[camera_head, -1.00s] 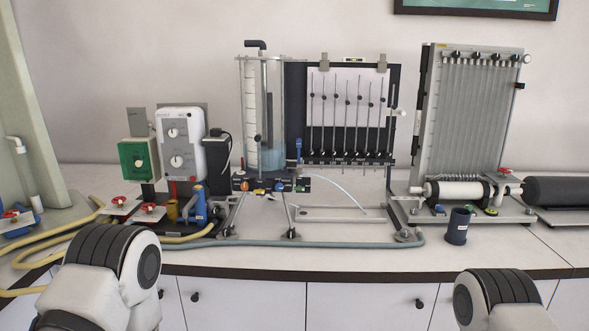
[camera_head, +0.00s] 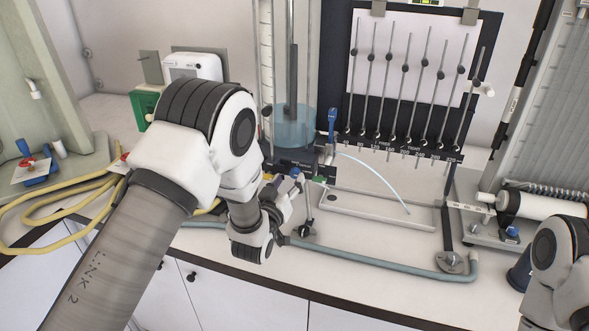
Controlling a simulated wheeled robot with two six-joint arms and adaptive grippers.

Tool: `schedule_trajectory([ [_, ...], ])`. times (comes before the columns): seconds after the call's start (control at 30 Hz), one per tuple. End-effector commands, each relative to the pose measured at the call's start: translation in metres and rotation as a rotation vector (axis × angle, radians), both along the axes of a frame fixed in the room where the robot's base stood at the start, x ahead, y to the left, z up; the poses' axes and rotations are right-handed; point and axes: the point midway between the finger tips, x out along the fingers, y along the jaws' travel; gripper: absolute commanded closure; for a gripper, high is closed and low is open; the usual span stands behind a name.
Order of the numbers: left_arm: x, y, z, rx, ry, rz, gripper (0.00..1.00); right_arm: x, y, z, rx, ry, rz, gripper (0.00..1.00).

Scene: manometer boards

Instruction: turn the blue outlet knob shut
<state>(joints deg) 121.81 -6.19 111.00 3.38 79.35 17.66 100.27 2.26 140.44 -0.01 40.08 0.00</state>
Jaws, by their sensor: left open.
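A small blue knob (camera_head: 295,173) shows on the dark valve strip at the foot of the water cylinder, between a yellow knob (camera_head: 268,177) and a green part (camera_head: 320,180). A separate upright blue piece (camera_head: 332,120) stands higher, right of the cylinder. My left gripper (camera_head: 292,188) is open, just in front of and below the blue knob, seeming to overlap it in the view. I cannot tell if they touch. My left arm hides the left part of the strip. My right gripper is out of view; only part of my right arm shows at lower right.
The manometer board (camera_head: 405,80) with several tubes stands behind, over a pale tray (camera_head: 375,208). A grey-green hose (camera_head: 370,257) runs along the bench front. Yellow hoses (camera_head: 65,205) lie at left. A dark cup (camera_head: 519,270) stands at right, partly covered by my right arm.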

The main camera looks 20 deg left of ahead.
Motion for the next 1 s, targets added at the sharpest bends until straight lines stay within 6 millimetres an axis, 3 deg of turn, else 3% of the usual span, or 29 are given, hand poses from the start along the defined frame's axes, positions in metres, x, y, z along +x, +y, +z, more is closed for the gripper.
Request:
schedule_trajectory([
  [0.2, 0.027, -0.001, 0.001, -0.001, 0.002, 0.0, 0.47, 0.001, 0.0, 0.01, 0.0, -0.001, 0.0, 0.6],
  [0.43, 0.029, -0.001, -0.001, 0.0, 0.003, 0.0, 0.47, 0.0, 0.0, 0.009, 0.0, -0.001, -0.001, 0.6],
  [0.53, 0.029, -0.001, -0.001, 0.0, 0.003, 0.0, 0.82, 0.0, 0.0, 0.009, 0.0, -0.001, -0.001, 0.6],
  [0.6, 0.029, -0.001, -0.001, 0.0, 0.003, 0.0, 1.0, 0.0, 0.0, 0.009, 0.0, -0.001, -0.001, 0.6],
  [1.0, 0.029, -0.001, -0.002, -0.03, 0.004, -0.001, 1.0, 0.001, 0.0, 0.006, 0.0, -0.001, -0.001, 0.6],
])
